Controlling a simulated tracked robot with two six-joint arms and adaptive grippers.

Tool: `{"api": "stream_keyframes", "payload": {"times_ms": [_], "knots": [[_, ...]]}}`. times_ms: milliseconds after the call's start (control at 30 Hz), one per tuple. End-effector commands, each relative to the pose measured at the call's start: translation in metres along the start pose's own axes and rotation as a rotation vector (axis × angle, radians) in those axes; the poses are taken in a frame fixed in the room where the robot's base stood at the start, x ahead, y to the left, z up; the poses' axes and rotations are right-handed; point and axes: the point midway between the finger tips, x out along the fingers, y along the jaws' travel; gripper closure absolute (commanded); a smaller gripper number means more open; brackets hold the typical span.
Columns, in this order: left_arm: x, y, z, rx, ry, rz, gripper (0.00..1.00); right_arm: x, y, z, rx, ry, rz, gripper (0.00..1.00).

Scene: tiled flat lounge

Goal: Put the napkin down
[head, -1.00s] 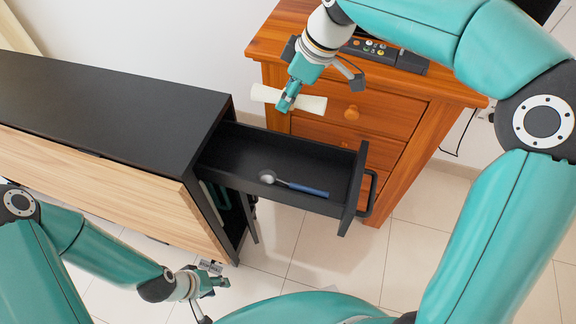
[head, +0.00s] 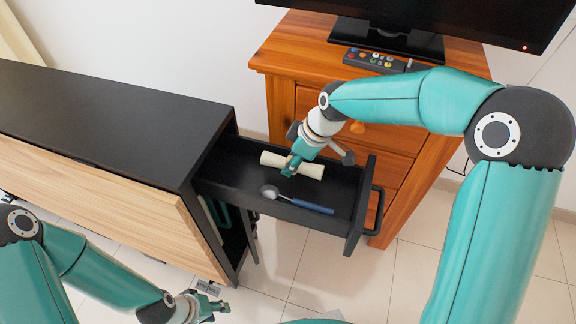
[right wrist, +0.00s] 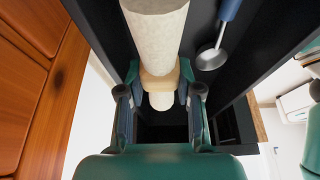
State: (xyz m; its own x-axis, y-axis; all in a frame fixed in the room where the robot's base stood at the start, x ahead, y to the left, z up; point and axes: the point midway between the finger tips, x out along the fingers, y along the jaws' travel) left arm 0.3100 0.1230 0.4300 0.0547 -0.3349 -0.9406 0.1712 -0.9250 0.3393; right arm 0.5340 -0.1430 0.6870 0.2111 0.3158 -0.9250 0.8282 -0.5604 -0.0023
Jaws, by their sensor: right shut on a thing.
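The napkin (head: 308,169) is a rolled off-white cloth with a tan band around it. My right gripper (head: 290,168) is shut on it, over the open black drawer (head: 335,222). In the right wrist view the napkin (right wrist: 156,40) runs lengthwise between the fingers (right wrist: 160,92), which close at the band. I cannot tell whether the napkin touches the drawer floor. A spoon with a blue handle (head: 305,206) lies in the drawer, on the near side of the napkin. My left gripper (head: 215,305) is low at the bottom left, empty; its finger opening is too small to tell.
The drawer slides out of a black cabinet (head: 110,110) with a light wood front. A wooden chest of drawers (head: 290,50) stands behind, with a remote (head: 372,61) and a television (head: 450,12) on it. The drawer's front panel and handle (head: 375,212) stand to the right.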

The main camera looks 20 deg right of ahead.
Motion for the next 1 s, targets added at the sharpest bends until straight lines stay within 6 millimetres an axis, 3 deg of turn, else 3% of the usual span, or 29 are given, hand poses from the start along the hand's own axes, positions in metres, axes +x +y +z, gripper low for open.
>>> {"api": "stream_keyframes", "payload": {"times_ms": [867, 900, 1000], "knots": [[0.011, -0.004, 0.0, 0.0, 0.0, 0.0, 0.6, 0.019, 0.0, 0.007, -0.001, 0.001, 0.001, 1.0], [0.011, -0.004, 0.0, 0.0, 0.0, 0.0, 0.6, 0.019, 0.0, 0.007, -0.001, 0.001, 0.001, 0.62], [0.011, -0.004, 0.0, 0.0, 0.0, 0.0, 0.6, 0.019, 0.0, 0.007, -0.001, 0.001, 0.001, 0.55]]}}
